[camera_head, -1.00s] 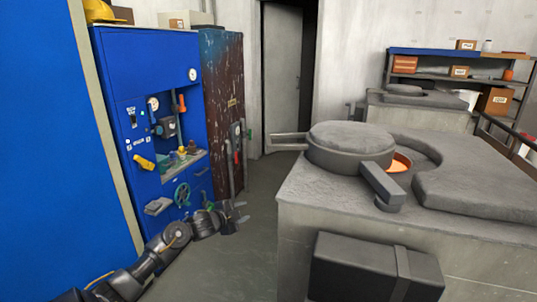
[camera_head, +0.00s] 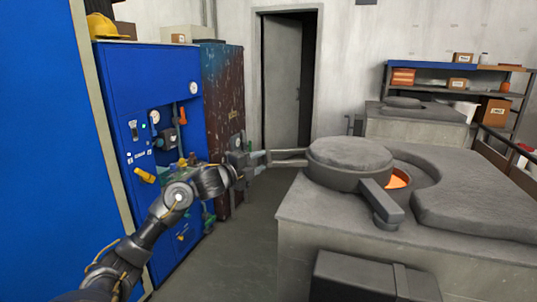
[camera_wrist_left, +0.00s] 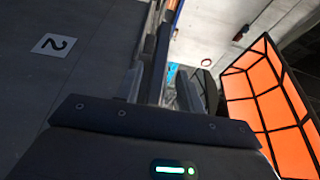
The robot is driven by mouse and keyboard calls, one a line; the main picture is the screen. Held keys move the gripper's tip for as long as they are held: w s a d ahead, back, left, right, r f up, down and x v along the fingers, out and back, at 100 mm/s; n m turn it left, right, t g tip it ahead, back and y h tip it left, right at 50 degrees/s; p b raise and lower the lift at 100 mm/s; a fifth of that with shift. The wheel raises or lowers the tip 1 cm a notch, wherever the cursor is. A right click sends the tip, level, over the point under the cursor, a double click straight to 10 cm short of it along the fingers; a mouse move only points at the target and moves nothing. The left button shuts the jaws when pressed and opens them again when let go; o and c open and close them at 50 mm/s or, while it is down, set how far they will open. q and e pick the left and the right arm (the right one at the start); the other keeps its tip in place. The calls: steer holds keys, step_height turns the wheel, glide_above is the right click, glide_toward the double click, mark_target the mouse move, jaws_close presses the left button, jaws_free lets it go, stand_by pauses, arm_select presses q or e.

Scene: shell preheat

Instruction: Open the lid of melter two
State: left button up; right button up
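The round grey lid (camera_head: 348,163) sits flat on the near melter (camera_head: 310,236), with an orange glow (camera_head: 399,180) showing beside its right edge. Its bar handle (camera_head: 289,156) sticks out to the left. My left gripper (camera_head: 262,161) is at the outer end of this handle, at about the same height. In the left wrist view, the two fingers (camera_wrist_left: 160,92) stand apart with a dark bar (camera_wrist_left: 157,55) between them, and I see a gap beside the right finger. A white label "2" (camera_wrist_left: 52,45) is on a grey surface at left. My right gripper is not in view.
A blue control cabinet (camera_head: 115,85) and a rusty dark cabinet (camera_head: 222,100) stand at left, close behind my left arm. Grey floor (camera_head: 262,240) is clear between them and the melter. Another melter (camera_head: 415,122) and a shelf (camera_head: 440,66) stand farther back.

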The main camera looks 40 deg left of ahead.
mark_target(269, 155)
arm_select(q)
steer(key=shift+w+d+p, duration=0.1)
steer(key=shift+w+p, duration=0.6)
steer(key=shift+w, duration=1.8)
jaws_close()
